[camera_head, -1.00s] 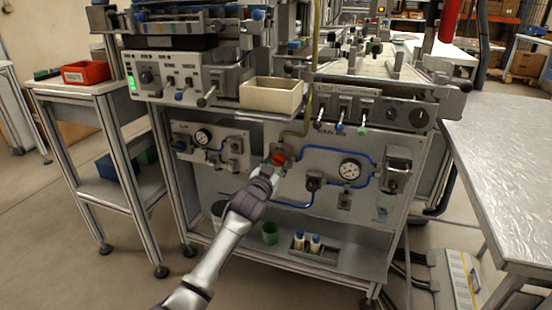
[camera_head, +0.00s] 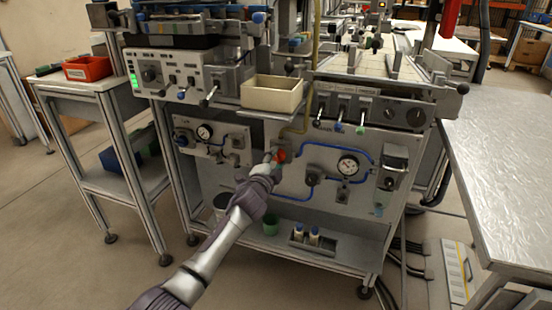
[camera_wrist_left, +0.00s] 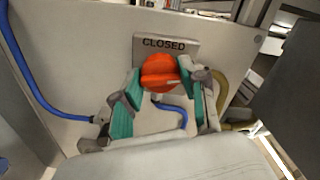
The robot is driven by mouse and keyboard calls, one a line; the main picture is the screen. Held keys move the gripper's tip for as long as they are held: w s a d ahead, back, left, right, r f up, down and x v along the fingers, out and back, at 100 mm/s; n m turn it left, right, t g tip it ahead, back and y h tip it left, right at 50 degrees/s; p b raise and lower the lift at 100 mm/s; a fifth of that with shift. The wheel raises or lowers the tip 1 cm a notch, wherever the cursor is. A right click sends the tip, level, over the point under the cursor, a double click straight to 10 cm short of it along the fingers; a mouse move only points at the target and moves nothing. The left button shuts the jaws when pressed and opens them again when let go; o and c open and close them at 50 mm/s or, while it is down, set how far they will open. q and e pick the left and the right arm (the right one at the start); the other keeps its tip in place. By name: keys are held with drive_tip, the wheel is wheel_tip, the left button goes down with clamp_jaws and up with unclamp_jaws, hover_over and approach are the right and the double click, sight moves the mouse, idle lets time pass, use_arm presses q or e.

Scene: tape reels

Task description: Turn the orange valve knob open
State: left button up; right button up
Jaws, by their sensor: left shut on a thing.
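The orange valve knob (camera_head: 280,155) is on the front panel of the machine, partly hidden by my left gripper in the head view. In the left wrist view the knob (camera_wrist_left: 159,72) sits below a grey plate (camera_wrist_left: 166,45) reading "CLOSED". My left gripper (camera_wrist_left: 160,78) has its teal-padded fingers on either side of the knob, shut on it. In the head view the left gripper (camera_head: 270,160) reaches up to the panel from below. My right gripper is not in view.
Blue hoses and a pressure gauge (camera_head: 348,164) are right of the knob; another gauge (camera_head: 204,132) is to the left. A cream bin (camera_head: 271,94) juts out above. A metal table (camera_head: 505,150) stands at the right.

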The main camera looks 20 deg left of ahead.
use_arm(q)
drive_tip(key=shift+m, duration=1.2)
drive_tip(key=o, duration=1.1)
drive_tip(key=shift+o, duration=0.2)
drive_tip(key=shift+s, duration=0.1)
drive_tip(key=s, duration=1.2)
drive_tip(key=shift+a, duration=0.2)
drive_tip(key=shift+f, duration=0.1)
